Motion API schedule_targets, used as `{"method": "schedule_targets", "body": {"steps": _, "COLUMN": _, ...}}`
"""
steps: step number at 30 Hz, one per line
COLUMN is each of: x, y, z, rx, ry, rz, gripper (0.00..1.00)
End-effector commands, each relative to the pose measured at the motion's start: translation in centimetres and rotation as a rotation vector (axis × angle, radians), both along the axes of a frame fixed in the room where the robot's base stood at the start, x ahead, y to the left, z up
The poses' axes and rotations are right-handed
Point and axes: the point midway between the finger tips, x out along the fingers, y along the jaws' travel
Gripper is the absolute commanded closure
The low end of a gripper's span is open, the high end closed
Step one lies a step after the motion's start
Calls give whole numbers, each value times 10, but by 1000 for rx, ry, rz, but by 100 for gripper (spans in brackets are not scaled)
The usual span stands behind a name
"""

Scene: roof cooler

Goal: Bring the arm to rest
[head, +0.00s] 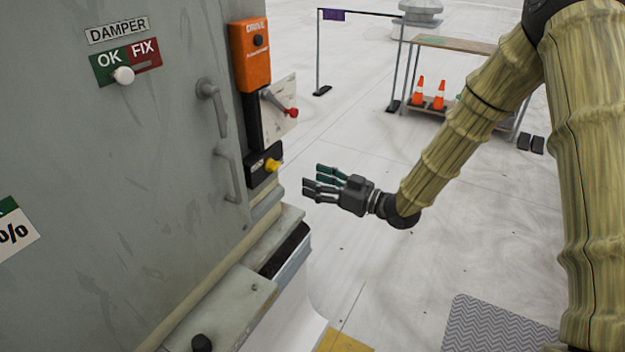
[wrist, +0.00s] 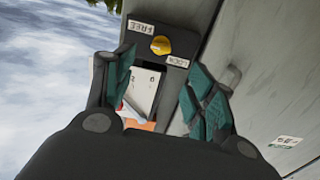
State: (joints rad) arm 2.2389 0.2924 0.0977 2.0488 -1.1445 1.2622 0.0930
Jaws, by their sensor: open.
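My gripper (head: 322,184) is open and empty in the head view. It points left toward the side of the grey cooler cabinet (head: 110,200), with a gap between its fingertips and the yellow knob (head: 272,165). In the wrist view my gripper's two fingers (wrist: 157,95) stand apart. Beyond them is the yellow knob (wrist: 160,45) on a black plate with labels FREE and LOCK, upside down there. My arm, in a ribbed tan sleeve, comes down from the top right of the head view.
The cabinet has two handles (head: 212,105), a DAMPER slider (head: 124,75), an orange box (head: 250,55) and a red-tipped lever (head: 280,104). A bench (head: 455,44) with orange cones (head: 428,93) stands at the back. A grey mat (head: 500,325) lies at lower right.

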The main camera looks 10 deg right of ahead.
Motion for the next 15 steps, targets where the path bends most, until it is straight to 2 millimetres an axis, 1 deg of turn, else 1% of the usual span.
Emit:
{"method": "schedule_targets", "body": {"steps": 6, "x": 0, "y": 0, "z": 0, "rx": 0, "ry": 0, "rz": 0, "gripper": 45}}
{"method": "schedule_targets", "body": {"steps": 8, "x": -1, "y": 0, "z": -3, "rx": -3, "ry": 7, "rz": -3, "gripper": 45}}
{"method": "schedule_targets", "body": {"steps": 9, "x": -2, "y": 0, "z": -8, "rx": -5, "ry": 19, "rz": -9, "gripper": 45}}
{"method": "schedule_targets", "body": {"steps": 11, "x": -5, "y": -1, "z": -22, "rx": -15, "ry": 51, "rz": -27, "gripper": 45}}
{"method": "schedule_targets", "body": {"steps": 14, "x": -16, "y": -3, "z": -61, "rx": -46, "ry": 144, "rz": -80, "gripper": 45}}
{"method": "schedule_targets", "body": {"steps": 15, "x": -24, "y": -5, "z": -81, "rx": -63, "ry": 194, "rz": -108, "gripper": 45}}
